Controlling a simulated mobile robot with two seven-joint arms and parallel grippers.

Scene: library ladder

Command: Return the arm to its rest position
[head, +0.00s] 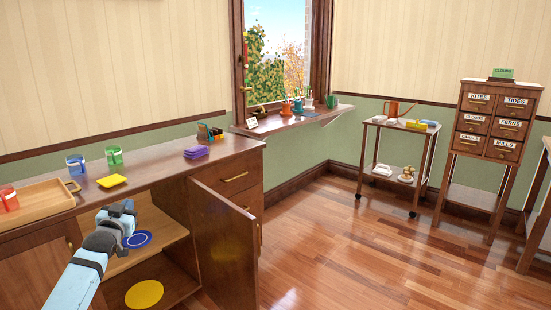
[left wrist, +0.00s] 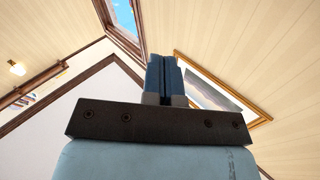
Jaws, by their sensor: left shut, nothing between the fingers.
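My left arm (head: 85,275), light blue with dark joints, comes in from the lower left in the head view. My left gripper (head: 127,206) is raised in front of the open cabinet and holds nothing. In the left wrist view its two blue fingers (left wrist: 165,80) are together, pointing up toward the wall and ceiling. No object is between them. My right gripper is not in view.
The wooden counter (head: 150,173) carries a tray (head: 35,207), cups and a yellow square (head: 112,180). The cabinet door (head: 222,245) stands open beside the arm. A blue plate (head: 138,240) and yellow plate (head: 144,294) lie inside. Floor to the right is clear.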

